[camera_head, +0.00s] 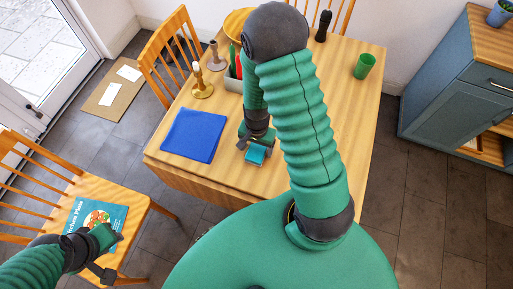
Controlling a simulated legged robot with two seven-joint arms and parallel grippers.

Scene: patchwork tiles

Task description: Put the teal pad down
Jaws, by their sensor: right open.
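The teal pad (255,154) is a small block at the near side of the wooden table (220,178). It appears to lie on the tabletop. My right gripper (254,146) is open, just above and behind the pad, its fingers close to the pad's far edge. I cannot tell whether they touch it. My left gripper (112,255) is low at the left, over a wooden chair, and its jaws are not clear.
A blue cloth (194,135) lies left of the pad. A candle holder (202,88), a grey bin (233,84), a dark pepper mill (323,26) and a green cup (364,66) stand farther back. A cookbook (90,218) lies on the chair (140,225).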

